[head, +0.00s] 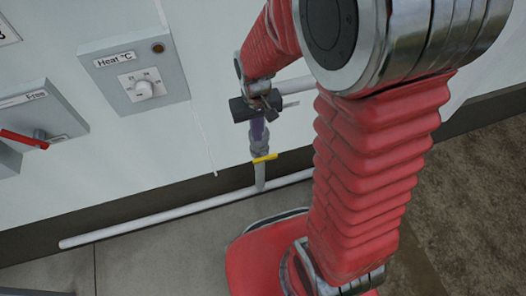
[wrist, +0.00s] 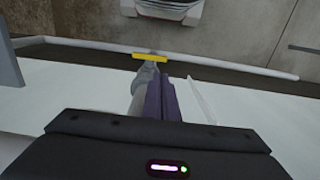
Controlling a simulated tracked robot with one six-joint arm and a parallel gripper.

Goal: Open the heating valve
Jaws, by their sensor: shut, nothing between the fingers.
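A valve with a yellow lever (head: 265,158) sits on a short grey upright pipe low by the pale wall. The lever lies crosswise to this pipe. In the wrist view the yellow lever (wrist: 150,56) shows just beyond my fingertips. My gripper (head: 259,137) points down along the wall above the lever, with its purple fingers together and nothing between them. In the wrist view the fingers (wrist: 158,85) overlap a grey part of the valve or pipe. I cannot tell whether they touch it. The valve body is partly hidden by the fingers.
A grey "Heat °C" box (head: 134,72) with a white knob is on the wall at upper left. Left of it is a box with a red lever (head: 24,139). A long white pipe (head: 160,222) runs low along the wall. Floor beside it is clear.

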